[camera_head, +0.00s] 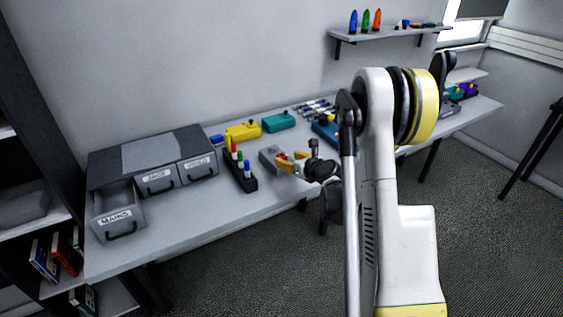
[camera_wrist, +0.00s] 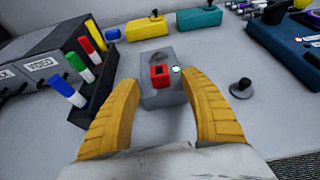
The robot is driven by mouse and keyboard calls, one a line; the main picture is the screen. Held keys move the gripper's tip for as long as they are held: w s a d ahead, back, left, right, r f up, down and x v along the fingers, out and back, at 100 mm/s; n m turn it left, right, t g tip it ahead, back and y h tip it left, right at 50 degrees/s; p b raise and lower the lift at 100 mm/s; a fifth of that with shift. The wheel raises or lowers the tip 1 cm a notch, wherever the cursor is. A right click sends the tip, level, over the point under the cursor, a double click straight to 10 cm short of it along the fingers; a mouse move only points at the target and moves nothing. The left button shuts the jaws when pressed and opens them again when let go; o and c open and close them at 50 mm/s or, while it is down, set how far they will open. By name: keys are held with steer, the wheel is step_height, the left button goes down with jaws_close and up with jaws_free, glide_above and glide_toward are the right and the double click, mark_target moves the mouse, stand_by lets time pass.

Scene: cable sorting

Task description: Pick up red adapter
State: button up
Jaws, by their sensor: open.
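The red adapter (camera_wrist: 159,75) shows in the wrist view as a small red block with a dark centre. It is at the near part of a grey box (camera_wrist: 160,94) on the table; I cannot tell whether it is plugged in or only resting there. My gripper (camera_wrist: 162,88) has two yellow fingers, spread apart on the left and right of the grey box, with nothing held between them. The red adapter lies between the fingers, apart from both. In the head view my gripper (camera_head: 291,160) is over the table beside the grey box (camera_head: 271,158), and the adapter is hard to make out.
A black holder (camera_wrist: 94,103) with coloured markers stands close left of my gripper. A small black knob (camera_wrist: 241,88) stands to the right. Yellow (camera_wrist: 147,28) and teal (camera_wrist: 199,18) boxes are behind. A labelled drawer unit (camera_head: 151,165) is at the left, its MAINS drawer (camera_head: 118,217) pulled out.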

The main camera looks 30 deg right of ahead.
mark_target(284, 157)
steer(key=b+x, duration=0.2)
steer(key=x, duration=0.3)
steer(key=shift+a+f, duration=0.1)
jaws_close()
